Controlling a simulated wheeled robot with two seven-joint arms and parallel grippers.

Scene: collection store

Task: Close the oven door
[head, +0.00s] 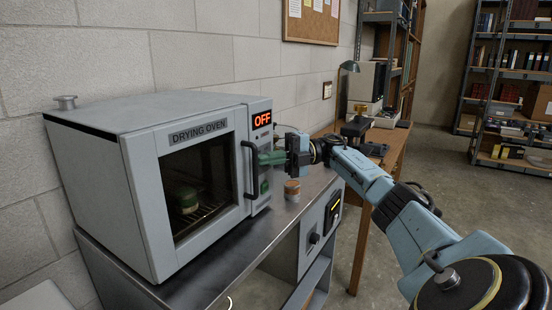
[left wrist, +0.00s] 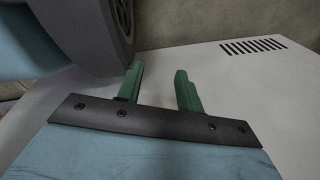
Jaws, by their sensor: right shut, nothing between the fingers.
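The grey drying oven (head: 110,110) stands on a metal bench by the wall. Its door (head: 140,185) looks flush with the front, or nearly so; I cannot tell whether a small gap remains. The dark vertical handle (head: 246,170) is on the door's right edge. A green and pale jar (head: 187,200) shows through the window on a wire rack. My right gripper (head: 264,158) is shut and empty, its green fingers just right of the handle, in front of the control panel; contact is unclear. My left gripper (left wrist: 160,70) is open and empty in the left wrist view.
The panel display (head: 262,119) reads OFF.

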